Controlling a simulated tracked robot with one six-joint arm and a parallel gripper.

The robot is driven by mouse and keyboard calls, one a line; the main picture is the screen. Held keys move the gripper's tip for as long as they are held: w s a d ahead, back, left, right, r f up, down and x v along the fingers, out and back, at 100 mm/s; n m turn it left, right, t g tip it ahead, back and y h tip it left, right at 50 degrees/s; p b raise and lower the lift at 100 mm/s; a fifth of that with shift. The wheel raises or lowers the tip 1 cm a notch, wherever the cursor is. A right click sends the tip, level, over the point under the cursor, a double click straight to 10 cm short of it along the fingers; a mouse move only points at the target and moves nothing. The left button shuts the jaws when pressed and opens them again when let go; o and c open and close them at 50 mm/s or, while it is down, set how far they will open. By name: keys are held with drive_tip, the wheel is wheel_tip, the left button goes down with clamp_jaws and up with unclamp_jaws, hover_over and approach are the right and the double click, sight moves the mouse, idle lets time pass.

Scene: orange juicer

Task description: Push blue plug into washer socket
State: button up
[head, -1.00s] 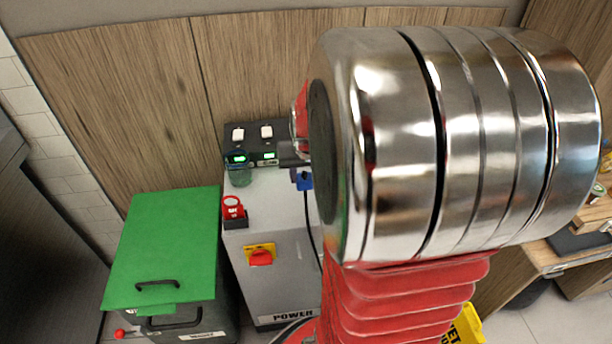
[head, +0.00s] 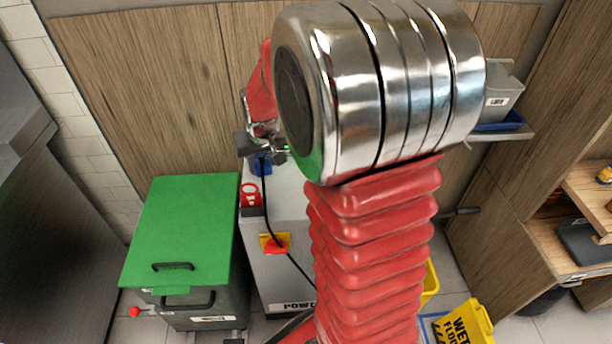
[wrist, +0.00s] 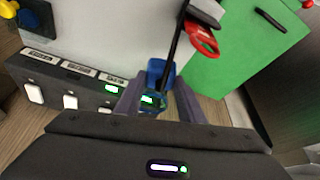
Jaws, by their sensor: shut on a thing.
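The blue plug (head: 262,165) is held by my gripper (head: 258,152) above the left part of the grey power box, its black cable hanging down the front. In the wrist view, the blue plug (wrist: 160,70) sits between the tips of the two grey fingers of my gripper (wrist: 156,92). A clear bluish cup-like piece (wrist: 152,102) shows between the fingers, with a green-lit label behind it. The black socket panel (wrist: 62,82) with white switches lies beside the fingers. Which socket is the washer's cannot be read. Whether the plug touches a socket is hidden.
A wooden wall is close behind. A yellow wet-floor sign (head: 464,328) stands at right.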

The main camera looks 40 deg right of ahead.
drive_tip(key=w+a+f+n, duration=0.1)
drive_tip(key=w+a+f, duration=0.1)
drive_tip(key=a, duration=0.6)
drive_tip(key=w+a+f+n+y, duration=0.1)
drive_tip(key=w+a+f+n, duration=0.1)
drive_tip(key=a, duration=0.6)
drive_tip(key=shift+w+a+n, duration=0.2)
drive_tip(key=shift+a+n, duration=0.05)
drive_tip(key=shift+n, duration=0.05)
